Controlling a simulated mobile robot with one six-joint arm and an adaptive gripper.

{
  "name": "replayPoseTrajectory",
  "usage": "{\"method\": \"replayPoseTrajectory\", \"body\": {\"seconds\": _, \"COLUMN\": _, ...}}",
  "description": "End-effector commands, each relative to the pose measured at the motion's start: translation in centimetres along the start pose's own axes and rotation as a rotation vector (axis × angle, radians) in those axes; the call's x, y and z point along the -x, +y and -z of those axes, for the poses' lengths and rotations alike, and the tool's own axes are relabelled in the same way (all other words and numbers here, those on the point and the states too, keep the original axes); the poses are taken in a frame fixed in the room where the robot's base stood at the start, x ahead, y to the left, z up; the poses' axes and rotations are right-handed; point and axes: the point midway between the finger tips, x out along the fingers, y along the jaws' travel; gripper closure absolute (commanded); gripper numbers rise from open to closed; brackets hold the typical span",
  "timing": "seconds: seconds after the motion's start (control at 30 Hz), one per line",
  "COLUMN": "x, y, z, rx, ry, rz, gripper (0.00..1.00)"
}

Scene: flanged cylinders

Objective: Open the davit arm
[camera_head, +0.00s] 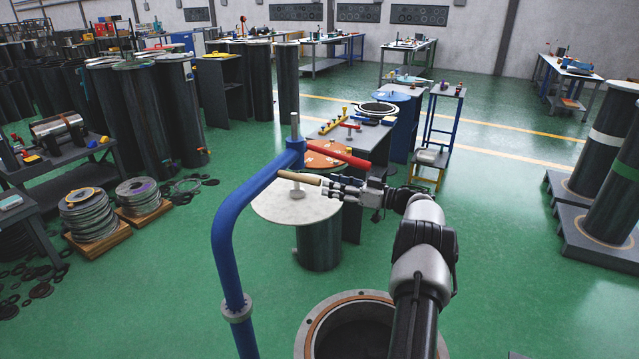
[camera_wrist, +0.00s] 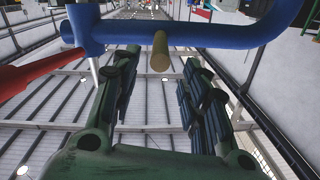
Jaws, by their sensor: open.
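The davit arm (camera_head: 228,220) is a blue bent pipe that rises at left of centre and bends over to a sleeve at its upper end. It also crosses the top of the wrist view (camera_wrist: 225,34). A grey rod (camera_head: 295,128) stands through the sleeve, and a red bar (camera_head: 345,157) points right from it. A tan handle (camera_head: 298,178) sticks out below the red bar; its round end (camera_wrist: 160,55) faces the wrist camera. My gripper (camera_head: 333,188) is open, with its fingers on either side of the handle's end line. Contact cannot be told.
A pale round lid (camera_head: 268,207) lies below the sleeve over a dark cylinder. An open flanged cylinder (camera_head: 312,325) stands at the bottom, partly behind my arm. A small dark table (camera_head: 362,140) stands beyond. Green floor (camera_head: 500,270) is clear at right.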

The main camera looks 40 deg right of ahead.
Motion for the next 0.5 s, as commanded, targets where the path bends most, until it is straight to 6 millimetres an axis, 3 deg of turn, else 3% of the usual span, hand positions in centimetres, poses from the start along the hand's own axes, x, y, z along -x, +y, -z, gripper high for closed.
{"method": "replayPoseTrajectory", "body": {"seconds": 0.2, "x": 3.7, "y": 0.0, "z": 0.0, "rx": -0.001, "ry": -0.001, "rz": -0.002, "gripper": 0.59}}
{"method": "replayPoseTrajectory", "body": {"seconds": 0.5, "x": 4.8, "y": 0.0, "z": -0.1, "rx": -0.001, "ry": -0.002, "rz": 0.000, "gripper": 0.59}}
